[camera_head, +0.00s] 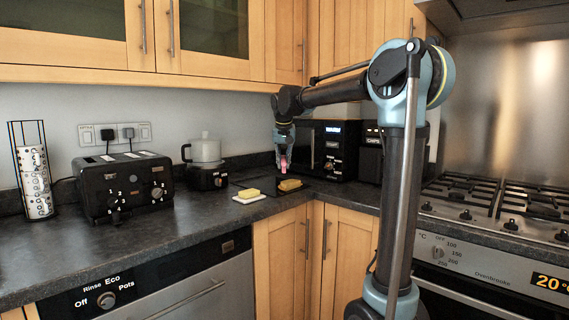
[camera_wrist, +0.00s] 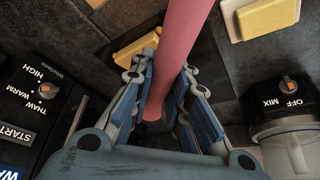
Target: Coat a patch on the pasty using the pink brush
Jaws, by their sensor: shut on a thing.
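My gripper (camera_head: 284,150) is shut on the pink brush (camera_head: 284,163) above the dark counter near the corner. In the wrist view the pink brush (camera_wrist: 181,50) runs between the two fingers of my gripper (camera_wrist: 165,108); its bristles cannot be made out. The golden-yellow pasty (camera_head: 290,185) lies on a dark flat board, to the right of and below the brush in the head view. It also shows in the wrist view (camera_wrist: 128,48), partly hidden behind the brush and finger. I see no contact between brush and pasty.
A yellow block (camera_head: 248,193) sits on a white dish (camera_head: 250,200) left of the pasty. A black microwave (camera_head: 327,150) stands behind the pasty on the right. A blender (camera_head: 206,158) and a toaster (camera_head: 125,187) stand to the left. The counter's front left is clear.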

